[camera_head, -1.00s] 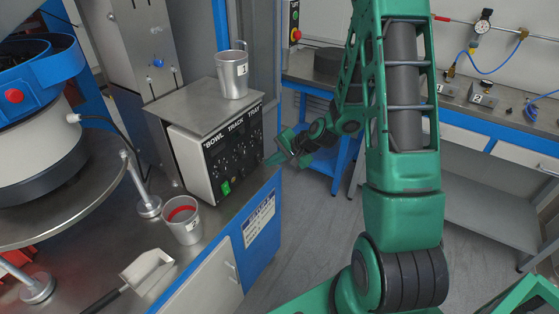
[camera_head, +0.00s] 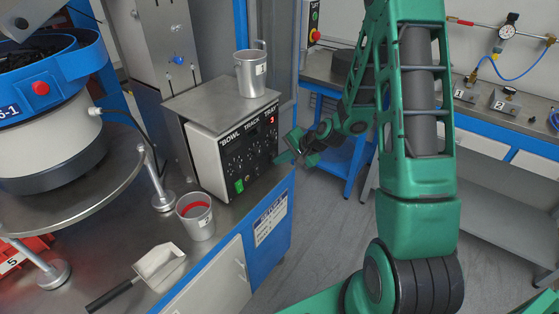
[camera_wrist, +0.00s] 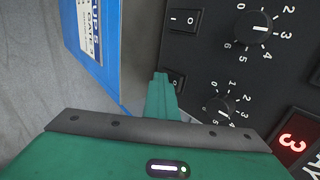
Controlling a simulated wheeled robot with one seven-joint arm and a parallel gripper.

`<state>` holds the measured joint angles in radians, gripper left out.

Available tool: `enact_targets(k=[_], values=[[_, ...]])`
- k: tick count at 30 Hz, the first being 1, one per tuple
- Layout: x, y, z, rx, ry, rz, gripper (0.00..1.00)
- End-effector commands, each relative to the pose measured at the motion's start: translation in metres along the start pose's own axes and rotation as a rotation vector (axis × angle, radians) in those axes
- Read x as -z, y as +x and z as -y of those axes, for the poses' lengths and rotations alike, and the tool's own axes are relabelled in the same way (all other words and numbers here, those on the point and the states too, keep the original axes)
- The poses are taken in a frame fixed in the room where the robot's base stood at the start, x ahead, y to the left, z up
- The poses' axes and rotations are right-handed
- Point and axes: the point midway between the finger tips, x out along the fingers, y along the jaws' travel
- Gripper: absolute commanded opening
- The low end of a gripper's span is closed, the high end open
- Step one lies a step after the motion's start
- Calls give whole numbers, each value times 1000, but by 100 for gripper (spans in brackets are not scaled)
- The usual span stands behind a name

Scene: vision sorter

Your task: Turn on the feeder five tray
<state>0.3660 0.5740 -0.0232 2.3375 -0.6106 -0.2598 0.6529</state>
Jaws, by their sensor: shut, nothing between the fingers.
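The feeder control box (camera_head: 210,163) stands on the bench, its black front marked BOWL, TRACK and TRAY. A lit red display (camera_head: 272,119) sits under TRAY; in the wrist view the display (camera_wrist: 293,143) reads 3. The wrist view also shows two dials, an upper rocker switch (camera_wrist: 184,22) and a lower rocker switch (camera_wrist: 177,78). My gripper (camera_head: 284,158) is shut and empty at the right edge of the panel. In the wrist view my gripper (camera_wrist: 160,78) has its fingertips beside the lower switch and partly covers it. I cannot tell whether they touch.
A metal cup (camera_head: 250,78) stands on the box. A red-lined cup (camera_head: 197,218) and a scoop (camera_head: 158,268) are on the bench in front. A blue bowl feeder (camera_head: 40,105) is at left. A workbench (camera_head: 480,115) stands behind my arm. Grey floor is open at the right.

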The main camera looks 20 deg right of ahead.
Motion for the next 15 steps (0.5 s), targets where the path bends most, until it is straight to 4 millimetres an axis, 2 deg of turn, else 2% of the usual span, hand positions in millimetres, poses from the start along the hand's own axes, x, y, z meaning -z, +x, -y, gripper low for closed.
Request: enact_targets(k=[15], values=[[0,-11,13,4,-1,0,0]])
